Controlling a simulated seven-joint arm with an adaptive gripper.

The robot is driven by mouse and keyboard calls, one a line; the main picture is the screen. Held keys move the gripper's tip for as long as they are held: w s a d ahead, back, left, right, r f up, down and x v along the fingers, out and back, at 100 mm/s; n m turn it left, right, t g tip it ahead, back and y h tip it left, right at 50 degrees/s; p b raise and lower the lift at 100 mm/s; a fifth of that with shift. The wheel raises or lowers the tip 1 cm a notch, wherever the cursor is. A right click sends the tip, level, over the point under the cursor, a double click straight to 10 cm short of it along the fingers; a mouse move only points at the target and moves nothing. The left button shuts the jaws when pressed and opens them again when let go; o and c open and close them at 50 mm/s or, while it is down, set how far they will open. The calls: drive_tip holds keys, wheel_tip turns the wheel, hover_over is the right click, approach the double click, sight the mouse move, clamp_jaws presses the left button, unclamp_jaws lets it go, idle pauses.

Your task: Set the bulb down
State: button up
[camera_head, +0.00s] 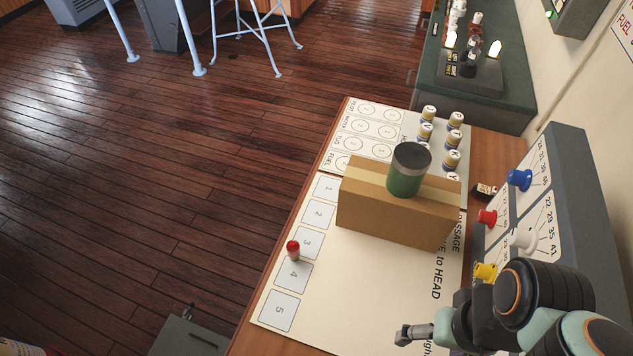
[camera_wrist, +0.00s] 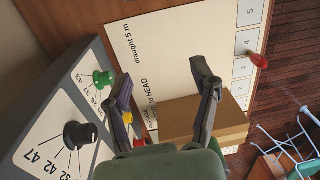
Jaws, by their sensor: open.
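My gripper (camera_head: 408,335) is open over the near right part of the white chart board (camera_head: 380,275). In the wrist view its fingers (camera_wrist: 157,76) are wide apart with nothing held between them. No bulb is in my grip. Two glowing white bulb-like shapes (camera_head: 450,39) stand on a dark panel (camera_head: 470,72) at the back right, far from my gripper. A small red-topped piece (camera_head: 293,249) stands near squares 3 and 4 of the board; I cannot tell whether it is a bulb. It also shows in the wrist view (camera_wrist: 258,61).
A brown carton (camera_head: 395,218) stands mid-board with a green, grey-topped cylinder (camera_head: 407,172) on it. Several cream-topped pieces (camera_head: 428,114) stand behind. A grey console (camera_head: 575,195) with coloured knobs borders the right. A small dark bottle (camera_head: 484,190) lies beside it. The board's near left is mostly clear.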

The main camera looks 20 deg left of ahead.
drive_tip(key=w+a+m+t, duration=0.2)
drive_tip(key=w+t, duration=0.1)
drive_tip(key=w, duration=0.1)
drive_tip(key=m+t+y, duration=0.2)
drive_tip(key=m+y, duration=1)
drive_tip(key=m, duration=0.3)
hover_over(297, 248)
drive_tip(key=w+d, duration=0.3)
drive_tip(key=d, duration=0.2)
wheel_tip(297, 248, down, 7)
drive_tip(key=s+f+m, duration=0.1)
drive_tip(key=f, duration=0.2)
drive_tip(key=s+f+m, duration=0.2)
drive_tip(key=f, duration=0.2)
drive_tip(key=s+f+m, duration=0.1)
drive_tip(key=f+m, duration=0.1)
drive_tip(key=f, duration=0.1)
drive_tip(key=shift+s+a+f+g, duration=0.2)
drive_tip(key=shift+a+f+g, duration=0.05)
drive_tip(key=shift+g, duration=0.15)
drive_tip(key=shift+a+f, duration=0.15)
drive_tip(key=shift+f, duration=0.1)
drive_tip(key=x, duration=0.6)
drive_tip(key=shift+w+a, duration=0.1)
